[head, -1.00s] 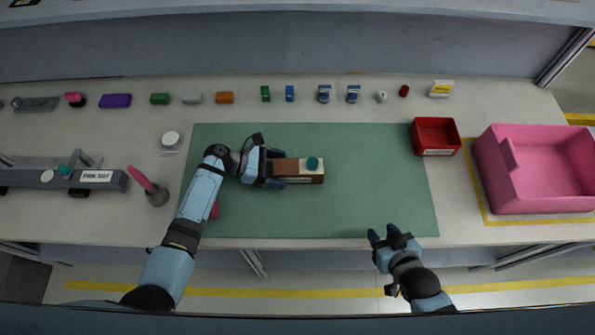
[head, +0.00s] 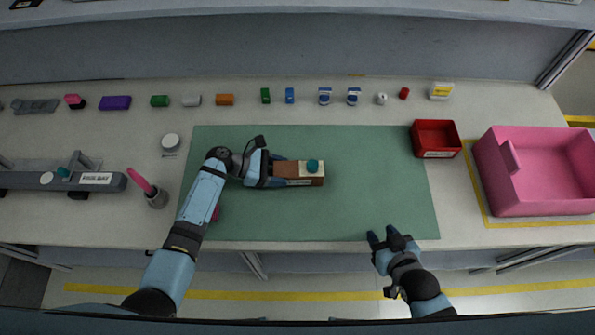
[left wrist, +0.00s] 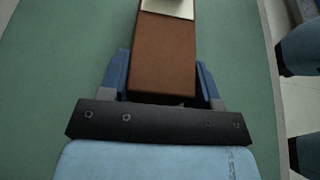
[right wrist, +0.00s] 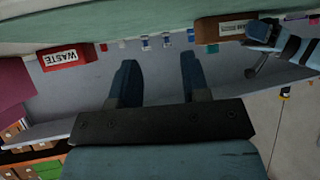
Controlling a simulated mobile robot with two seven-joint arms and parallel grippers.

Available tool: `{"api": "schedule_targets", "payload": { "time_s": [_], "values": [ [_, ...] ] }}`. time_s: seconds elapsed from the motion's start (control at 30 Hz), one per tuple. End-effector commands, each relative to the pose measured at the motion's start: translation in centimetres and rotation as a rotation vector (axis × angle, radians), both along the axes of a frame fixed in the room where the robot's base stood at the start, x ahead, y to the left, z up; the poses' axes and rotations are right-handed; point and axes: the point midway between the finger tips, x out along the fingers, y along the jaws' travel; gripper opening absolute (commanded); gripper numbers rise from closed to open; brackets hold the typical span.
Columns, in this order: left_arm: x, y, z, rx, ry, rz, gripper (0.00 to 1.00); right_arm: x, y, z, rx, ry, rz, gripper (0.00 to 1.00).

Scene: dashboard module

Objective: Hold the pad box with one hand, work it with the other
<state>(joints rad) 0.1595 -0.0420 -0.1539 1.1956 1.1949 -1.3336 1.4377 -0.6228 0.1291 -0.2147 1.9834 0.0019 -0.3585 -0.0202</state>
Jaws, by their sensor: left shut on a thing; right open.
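The pad box (head: 284,169) is a brown block with a pale end and a teal round knob (head: 313,166) on top. It lies on the green mat (head: 370,205). My left gripper (head: 277,172) is shut on its left end, with a finger on each side in the left wrist view (left wrist: 163,85). The box also shows in the right wrist view (right wrist: 208,30). My right gripper (head: 390,238) is open and empty at the mat's front right edge, apart from the box. Its two spread fingers show in the right wrist view (right wrist: 158,82).
A red waste bin (head: 436,153) stands at the mat's right corner, with a pink crate (head: 540,205) beyond it. Several small coloured parts line the back. The mat's right half is clear.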

Motion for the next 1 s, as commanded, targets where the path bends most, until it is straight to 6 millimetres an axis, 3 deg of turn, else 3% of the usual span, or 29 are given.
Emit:
{"api": "schedule_targets", "payload": {
  "time_s": [0.17, 0.2, 0.3, 0.43, 0.73, 1.0],
  "values": [
    [0.0, 0.0, 0.0, 0.0, 0.001, 0.0, 0.19, 0.0, 0.0, 0.0, 0.0, 0.0, 0.0, 0.43],
    [0.0, 0.0, 0.0, 0.0, 0.001, 0.0, 0.19, 0.0, 0.0, 0.0, 0.001, 0.0, -0.001, 0.45],
    [0.0, 0.0, 0.0, 0.001, 0.001, 0.0, 0.19, 0.1, 0.2, 0.0, 0.009, 0.007, -0.004, 0.65],
    [0.0, 0.0, 0.0, 0.0, 0.001, 0.0, 0.19, 1.7, 1.5, -0.1, 0.056, 0.05, -0.009, 0.65],
    [0.0, 0.0, 0.0, 0.0, 0.0, 0.0, 0.19, 8.8, 8.7, 0.5, 0.26, 0.344, -0.039, 0.65],
    [0.0, 0.0, 0.0, 0.0, 0.0, 0.0, 0.19, 13.6, 14.3, 3.5, 0.301, 0.647, -0.097, 0.65]
  ]
}}
